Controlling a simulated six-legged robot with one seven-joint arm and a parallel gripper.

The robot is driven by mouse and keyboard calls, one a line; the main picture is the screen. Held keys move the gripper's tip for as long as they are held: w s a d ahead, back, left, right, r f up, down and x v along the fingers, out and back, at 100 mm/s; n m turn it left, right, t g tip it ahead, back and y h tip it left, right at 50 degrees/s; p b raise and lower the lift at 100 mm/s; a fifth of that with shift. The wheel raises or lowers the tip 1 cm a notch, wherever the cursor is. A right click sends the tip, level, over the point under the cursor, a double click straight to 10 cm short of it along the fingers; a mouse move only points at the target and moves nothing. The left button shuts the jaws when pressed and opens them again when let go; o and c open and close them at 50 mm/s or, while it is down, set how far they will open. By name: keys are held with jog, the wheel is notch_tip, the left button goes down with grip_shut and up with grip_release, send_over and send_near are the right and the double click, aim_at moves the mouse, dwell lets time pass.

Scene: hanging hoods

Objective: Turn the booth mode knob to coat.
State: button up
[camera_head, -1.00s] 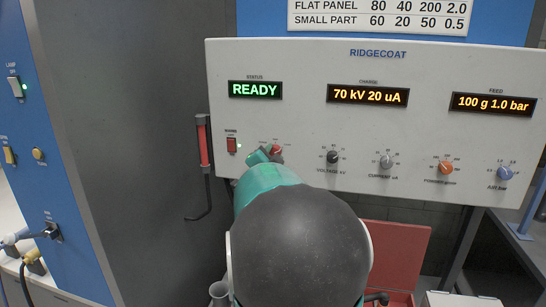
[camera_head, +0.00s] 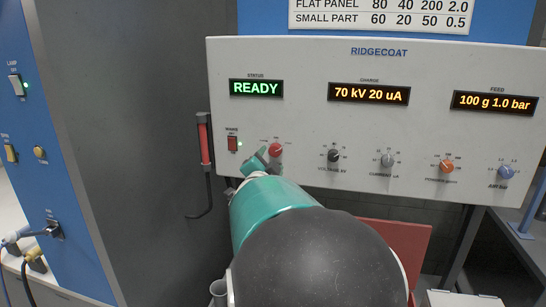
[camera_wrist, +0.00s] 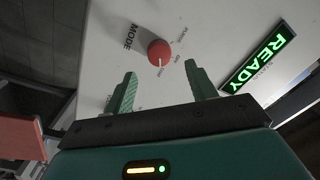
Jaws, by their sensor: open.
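The red mode knob (camera_head: 275,150) sits at the lower left of the white control panel. In the wrist view the red knob (camera_wrist: 159,52) stands beside the word MODE, with small position labels around it. A white pointer mark on it faces toward my gripper; the labels are too small to read surely. My gripper (camera_wrist: 160,70) is open, its two green fingers apart and empty, with the knob just beyond the gap between the tips. In the head view my gripper (camera_head: 258,160) is just left of and below the knob, partly hidden by my arm.
The panel (camera_head: 310,60) shows a green READY display (camera_head: 256,88). A red power switch (camera_head: 232,144) is close left of my gripper. The voltage knob (camera_head: 334,156) and several other knobs are to the right. A red-handled tool (camera_head: 205,138) hangs left of the panel.

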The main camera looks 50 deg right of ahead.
jog(key=v, duration=0.9)
jog(key=shift+w, duration=0.1)
jog(key=w+a+f+n+t+y, duration=0.2)
jog(key=w+a+n+t+y, duration=0.3)
jog(key=a, duration=0.6)
jog(key=w+a+f+n+y, duration=0.1)
jog(key=w+a+n+y, duration=0.1)
jog(key=a+n+y, duration=0.7)
jog(key=s+a+f+n+g+y, duration=0.1)
jog(key=s+a+f+n+g, duration=0.2)
jog(key=s+a, duration=0.4)
jog(key=s+a+f+n+g+y, duration=0.1)
jog(key=s+a+f+n+g, duration=0.3)
jog(key=s+a+f+n, duration=0.1)
jog(key=s+a+n, duration=0.1)
jog(key=s+a, duration=0.1)
jog(key=a, duration=0.1)
jog(key=shift+s+a+f+y, duration=0.25)
jog(key=shift+s+a+y, duration=0.1)
jog(key=shift+s+y, duration=0.05)
